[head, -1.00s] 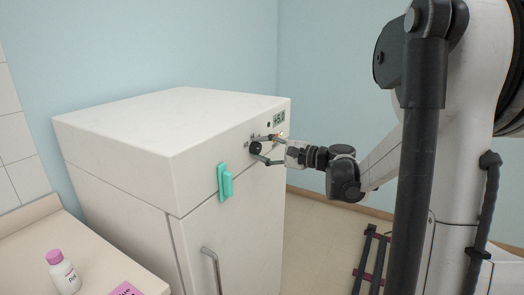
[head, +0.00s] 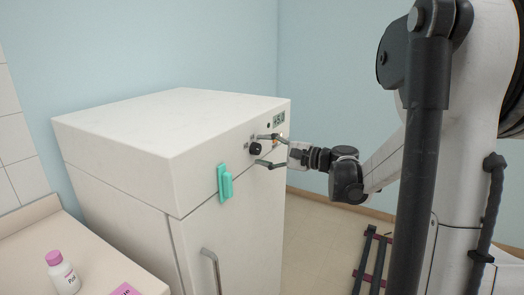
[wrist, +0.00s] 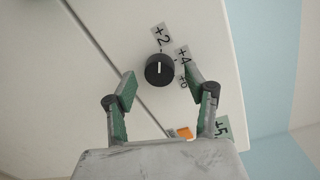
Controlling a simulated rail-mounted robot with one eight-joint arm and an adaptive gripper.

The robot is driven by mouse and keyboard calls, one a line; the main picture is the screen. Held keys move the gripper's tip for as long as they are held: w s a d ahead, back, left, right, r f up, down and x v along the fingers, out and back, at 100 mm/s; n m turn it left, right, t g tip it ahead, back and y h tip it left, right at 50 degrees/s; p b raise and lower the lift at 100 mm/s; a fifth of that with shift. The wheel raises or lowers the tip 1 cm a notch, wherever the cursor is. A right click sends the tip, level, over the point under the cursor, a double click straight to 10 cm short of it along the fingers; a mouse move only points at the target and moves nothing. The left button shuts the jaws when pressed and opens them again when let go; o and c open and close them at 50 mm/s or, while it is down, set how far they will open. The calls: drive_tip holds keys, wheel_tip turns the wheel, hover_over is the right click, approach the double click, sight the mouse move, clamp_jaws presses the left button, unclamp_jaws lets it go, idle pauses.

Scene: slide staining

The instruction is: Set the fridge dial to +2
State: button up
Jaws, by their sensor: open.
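The fridge dial (head: 255,149) is a round black knob on the upper front of the white fridge (head: 130,130). In the wrist view the dial (wrist: 153,78) carries a white pointer line that points up, roughly toward the +2 label (wrist: 161,36). The +4 label (wrist: 183,56) and the +6 label (wrist: 182,82) sit to its right. My gripper (head: 262,149) is open and empty in front of the panel. In the wrist view its green-padded fingers (wrist: 160,80) stand on either side of the dial, with gaps between them and it.
A pink-capped bottle (head: 63,273) stands on the counter (head: 25,240).

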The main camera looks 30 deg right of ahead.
drive_tip(key=v, duration=1.1)
drive_tip(key=s+a+n+g+h+p, duration=0.3)
drive_tip(key=a+n+g+p, duration=0.5)
drive_tip(key=a, duration=1.2)
drive_tip(key=s+a+f+n+h+b, duration=0.2)
drive_tip(key=s+f+n+h+b, duration=0.1)
drive_tip(key=s, duration=0.5)
drive_tip(key=s+a+f+n+h+b, duration=0.3)
drive_tip(key=s+f+n+b, duration=0.1)
drive_tip(key=s+f, duration=0.3)
drive_tip(key=shift+s+a+f+b, duration=0.2)
drive_tip(key=shift+s+f+b, duration=0.05)
drive_tip(key=shift+s+b, duration=0.3)
